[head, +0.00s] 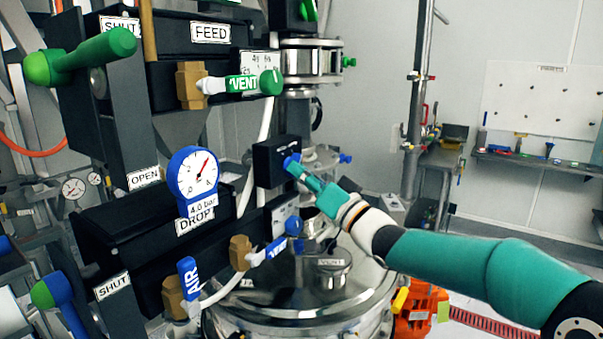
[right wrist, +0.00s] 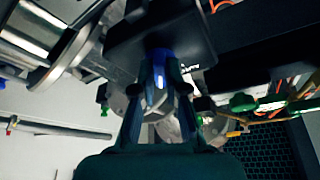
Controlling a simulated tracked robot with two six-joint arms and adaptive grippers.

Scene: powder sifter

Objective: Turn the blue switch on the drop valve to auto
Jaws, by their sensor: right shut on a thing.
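The blue switch (head: 290,162) sits on the front of a small black box (head: 268,166) on the drop valve, right of the DROP label (head: 195,222). My right gripper (head: 297,167) reaches in from the right and is shut on the switch. In the right wrist view, the blue switch (right wrist: 159,68) is between the two fingers of my right gripper (right wrist: 160,85), below the black box (right wrist: 160,35). The fingers hide part of the switch, and I cannot read its position marks. My left gripper is not in view.
A workbench (head: 540,162) stands at the far right.

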